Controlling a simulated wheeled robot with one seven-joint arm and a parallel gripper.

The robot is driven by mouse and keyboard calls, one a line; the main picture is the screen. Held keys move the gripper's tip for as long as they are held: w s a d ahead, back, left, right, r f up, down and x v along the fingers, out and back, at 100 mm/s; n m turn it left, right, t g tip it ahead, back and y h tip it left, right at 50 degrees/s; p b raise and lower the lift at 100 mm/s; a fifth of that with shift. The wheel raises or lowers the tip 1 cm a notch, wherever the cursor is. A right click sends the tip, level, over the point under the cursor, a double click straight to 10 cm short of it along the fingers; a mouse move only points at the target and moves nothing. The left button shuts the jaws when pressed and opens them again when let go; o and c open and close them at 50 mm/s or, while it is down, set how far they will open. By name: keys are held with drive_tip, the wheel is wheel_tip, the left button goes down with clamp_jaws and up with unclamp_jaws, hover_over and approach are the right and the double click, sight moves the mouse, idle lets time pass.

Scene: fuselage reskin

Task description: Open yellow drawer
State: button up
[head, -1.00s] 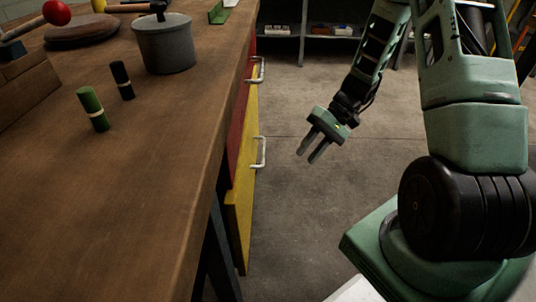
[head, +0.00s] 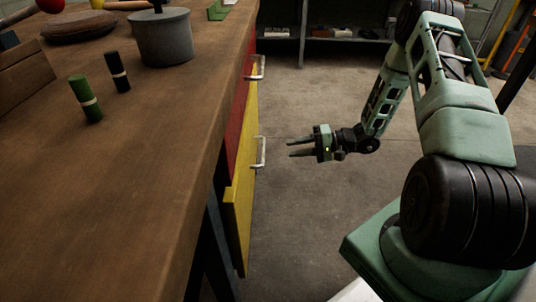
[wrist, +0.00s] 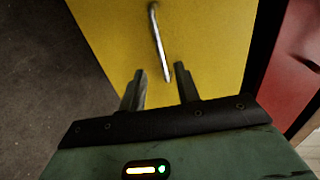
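The yellow drawer (head: 243,185) is on the side of the workbench, closed as far as I can see, with a metal bar handle (head: 261,153). In the wrist view the yellow front (wrist: 205,40) fills the top middle, and its handle (wrist: 159,42) runs nearly upright ahead of the fingers. My gripper (head: 290,148) points left toward the handle, a short way to its right. The two fingers are apart with nothing between them. The near end of the handle appears in line with the gap, not between the fingertips.
A red drawer front (head: 238,125) adjoins the yellow one; it also shows in the wrist view (wrist: 295,65). The wooden bench top (head: 150,190) holds a grey pot (head: 163,40) and two small cylinders. Bare floor (head: 320,220) lies around my gripper. Shelves stand at the back.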

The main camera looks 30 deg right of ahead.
drive_tip(key=b+x, duration=0.1)
drive_tip(key=x, duration=0.8)
drive_tip(key=shift+b, duration=0.35)
drive_tip(key=shift+a, duration=0.1)
clamp_jaws()
